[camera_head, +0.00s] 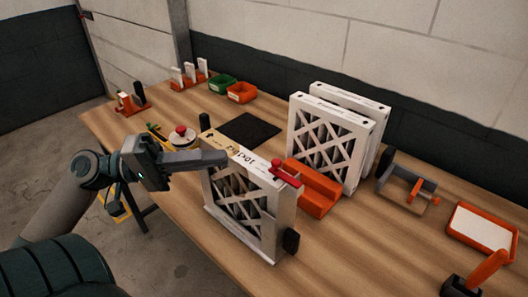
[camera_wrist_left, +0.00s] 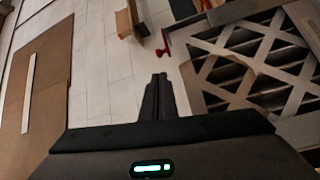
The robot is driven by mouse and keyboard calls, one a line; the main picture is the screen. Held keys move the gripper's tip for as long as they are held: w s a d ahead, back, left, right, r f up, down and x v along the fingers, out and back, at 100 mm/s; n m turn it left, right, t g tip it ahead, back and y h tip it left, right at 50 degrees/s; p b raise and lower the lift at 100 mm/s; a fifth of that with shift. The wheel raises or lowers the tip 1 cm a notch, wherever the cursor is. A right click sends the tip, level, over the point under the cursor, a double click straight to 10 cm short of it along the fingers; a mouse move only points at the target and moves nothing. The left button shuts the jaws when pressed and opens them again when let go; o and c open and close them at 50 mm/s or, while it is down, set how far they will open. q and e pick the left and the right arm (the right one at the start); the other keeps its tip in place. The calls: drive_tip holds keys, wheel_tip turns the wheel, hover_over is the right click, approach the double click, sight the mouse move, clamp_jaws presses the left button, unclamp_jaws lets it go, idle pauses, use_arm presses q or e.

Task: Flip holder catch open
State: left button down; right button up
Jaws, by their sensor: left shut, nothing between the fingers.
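A boxed filter with a white lattice face (camera_head: 245,205) stands upright near the table's front edge, black posts at its sides. A red catch (camera_head: 284,172) sits at the top right corner of the filter, its knob up; I cannot tell whether it is latched. In the left wrist view the red catch (camera_wrist_left: 164,46) shows ahead of the fingers, left of the filter lattice (camera_wrist_left: 255,55). My left gripper (camera_head: 224,158) is shut and empty over the filter's top left part, apart from the catch. Its fingers show in the left wrist view (camera_wrist_left: 160,92). My right gripper is not in view.
An orange block (camera_head: 316,188) stands right behind the catch. Two white filters (camera_head: 330,130) stand behind it. A grey clamp (camera_head: 405,185), an orange tray (camera_head: 484,229) and an orange-handled tool (camera_head: 488,268) lie right. A red button (camera_head: 181,131) is behind my left gripper.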

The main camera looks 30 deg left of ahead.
sight(263, 168)
use_arm(q)
drive_tip(key=shift+w+d, duration=0.1)
drive_tip(key=p+x, duration=0.2)
drive_tip(key=x, duration=0.1)
drive_tip(key=p+x, duration=0.2)
drive_tip(key=x, duration=0.2)
drive_tip(key=shift+w+d+r, duration=0.2)
drive_tip(key=shift+d+r, duration=0.05)
drive_tip(key=shift+p+x, duration=0.45)
drive_tip(key=shift+x, duration=0.6)
drive_tip(key=shift+f, duration=0.15)
